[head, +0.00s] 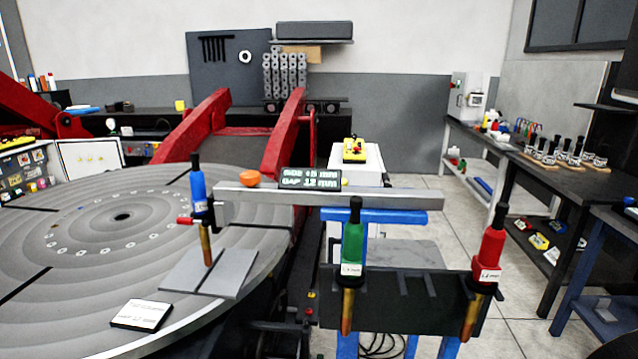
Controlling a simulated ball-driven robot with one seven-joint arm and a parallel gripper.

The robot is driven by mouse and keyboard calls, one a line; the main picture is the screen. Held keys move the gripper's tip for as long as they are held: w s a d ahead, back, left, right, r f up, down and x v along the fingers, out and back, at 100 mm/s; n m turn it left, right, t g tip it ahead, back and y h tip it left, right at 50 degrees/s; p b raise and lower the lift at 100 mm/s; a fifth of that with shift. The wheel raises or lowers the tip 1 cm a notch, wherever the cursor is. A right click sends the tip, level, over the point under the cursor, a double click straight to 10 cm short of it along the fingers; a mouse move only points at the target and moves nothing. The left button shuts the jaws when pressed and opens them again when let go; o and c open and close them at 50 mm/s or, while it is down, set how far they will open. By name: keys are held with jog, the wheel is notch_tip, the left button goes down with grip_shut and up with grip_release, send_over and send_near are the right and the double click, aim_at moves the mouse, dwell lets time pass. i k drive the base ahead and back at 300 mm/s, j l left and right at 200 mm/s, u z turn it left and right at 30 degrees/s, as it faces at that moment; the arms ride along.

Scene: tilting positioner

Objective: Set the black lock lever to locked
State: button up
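I cannot pick out the black lock lever for certain in the head view. A grey bar (380,199) extends over the round turntable (90,255) and carries an orange knob (250,177) and a small display (310,179) reading what looks like 15 mm set and 12 mm gap. At its left end a blue torch (199,187) with a copper tip stands over two grey plates (210,273). A small red lever or knob (185,221) sticks out left beside the torch. My gripper is not in view.
A dark rack (410,300) at the front holds a green torch (352,243) and a red torch (490,243). Red positioner arms (285,135) rise behind the turntable. A white pedestal (355,165) with a yellow device stands behind the bar. Benches line the right; floor between is clear.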

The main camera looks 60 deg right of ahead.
aim_at(385, 177)
jog(key=k+z, duration=0.1)
jog(key=z, duration=0.35)
jog(key=k+l+z, duration=0.1)
jog(key=z, duration=0.35)
jog(key=k+l+z, duration=0.1)
jog(key=l+z, duration=0.15)
jog(key=z, duration=0.2)
